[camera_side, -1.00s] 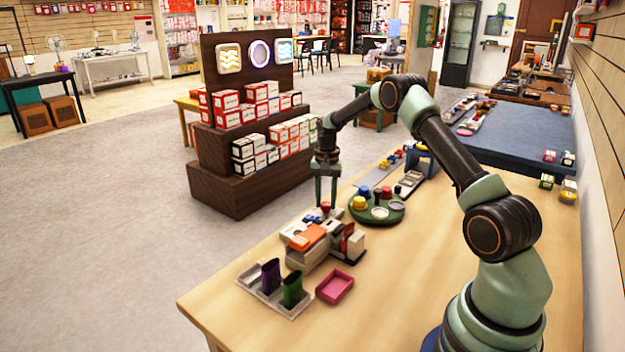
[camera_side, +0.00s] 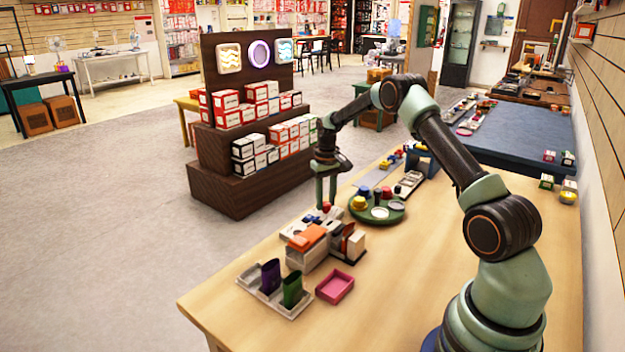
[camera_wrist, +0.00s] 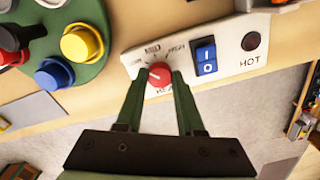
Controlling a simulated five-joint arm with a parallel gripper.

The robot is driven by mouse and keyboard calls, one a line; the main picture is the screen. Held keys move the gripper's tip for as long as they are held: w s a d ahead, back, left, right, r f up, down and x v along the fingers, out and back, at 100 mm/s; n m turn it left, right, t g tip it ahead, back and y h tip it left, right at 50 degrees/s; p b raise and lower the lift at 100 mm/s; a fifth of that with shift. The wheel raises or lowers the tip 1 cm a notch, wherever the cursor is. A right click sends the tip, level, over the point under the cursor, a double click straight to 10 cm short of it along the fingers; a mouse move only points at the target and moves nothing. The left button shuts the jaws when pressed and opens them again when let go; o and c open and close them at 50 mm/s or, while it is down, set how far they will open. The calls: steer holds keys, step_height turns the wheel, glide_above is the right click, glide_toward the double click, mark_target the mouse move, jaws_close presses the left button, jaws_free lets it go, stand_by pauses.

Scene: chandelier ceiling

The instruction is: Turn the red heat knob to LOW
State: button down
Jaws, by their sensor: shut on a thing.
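The red heat knob (camera_wrist: 160,75) sits on a white panel (camera_wrist: 229,52) in the wrist view. The panel carries LOW, MID and HIGH marks around the knob, with LOW at the left and HIGH at the right. A pale mark shows on the knob's left part, but its exact pointing is too small to tell. My gripper (camera_wrist: 160,82) is shut on the red knob, one green finger at each side. In the side view my gripper (camera_side: 327,203) points down at the panel, and the fingertips partly hide the knob.
A blue rocker switch (camera_wrist: 206,60) and a dark HOT lamp (camera_wrist: 251,41) sit on the same panel. A green round tray (camera_side: 389,215) with coloured pieces stands close by. An orange-topped block (camera_side: 307,237) and a pink tray (camera_side: 336,286) lie nearer.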

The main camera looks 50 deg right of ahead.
mark_target(326, 203)
stand_by(0.4)
steer(key=c, duration=0.5)
jaws_free()
step_height(326, 203, up, 12)
steer(key=shift+r, duration=0.1)
